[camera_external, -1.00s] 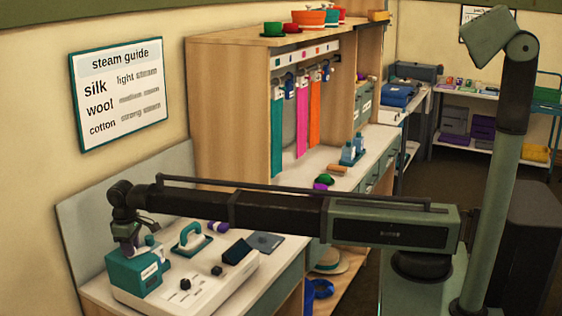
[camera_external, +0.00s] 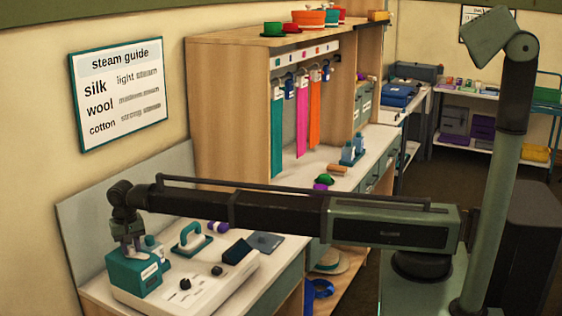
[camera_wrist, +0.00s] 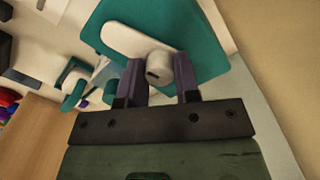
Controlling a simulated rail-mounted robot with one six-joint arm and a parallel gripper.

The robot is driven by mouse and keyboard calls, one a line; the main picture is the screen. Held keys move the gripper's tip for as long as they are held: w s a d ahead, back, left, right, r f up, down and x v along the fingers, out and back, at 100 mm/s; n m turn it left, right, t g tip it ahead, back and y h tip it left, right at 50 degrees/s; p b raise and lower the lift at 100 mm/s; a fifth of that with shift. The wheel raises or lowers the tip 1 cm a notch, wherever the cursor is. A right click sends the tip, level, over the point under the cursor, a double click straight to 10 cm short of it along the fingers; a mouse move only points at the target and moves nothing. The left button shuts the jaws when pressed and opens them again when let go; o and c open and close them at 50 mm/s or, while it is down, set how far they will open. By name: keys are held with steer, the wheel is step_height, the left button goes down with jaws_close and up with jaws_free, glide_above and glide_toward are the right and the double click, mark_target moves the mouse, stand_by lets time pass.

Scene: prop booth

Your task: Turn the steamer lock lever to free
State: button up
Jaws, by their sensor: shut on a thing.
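The steamer (camera_external: 180,298) is a white base with a teal block (camera_external: 122,272) at its left end. In the wrist view, the teal block (camera_wrist: 205,45) carries a pale lock lever (camera_wrist: 125,42) with a rounded grey hub at one end, marked by a dark slot. My gripper (camera_external: 132,248) points down at the top of the teal block. In the wrist view my gripper's (camera_wrist: 160,75) two purple fingers stand either side of the hub, shut on the lever there. The lever's free end reaches up and left. Any free or locked marking cannot be read.
Dark knobs (camera_external: 186,284) and a dark panel (camera_external: 237,250) are on the white base. A teal-handled iron (camera_external: 191,240) stands behind it, beside a purple spool (camera_external: 219,227). A wall panel (camera_external: 75,235) rises close behind the gripper. A grey mat (camera_external: 266,241) lies at the right.

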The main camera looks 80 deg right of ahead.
mark_target(131, 247)
steer(key=shift+m, duration=1.3)
steer(key=o, duration=0.9)
step_height(131, 247, up, 11)
steer(key=p, duration=1)
steer(key=shift+f+p, duration=0.1)
steer(key=shift+p, duration=0.3)
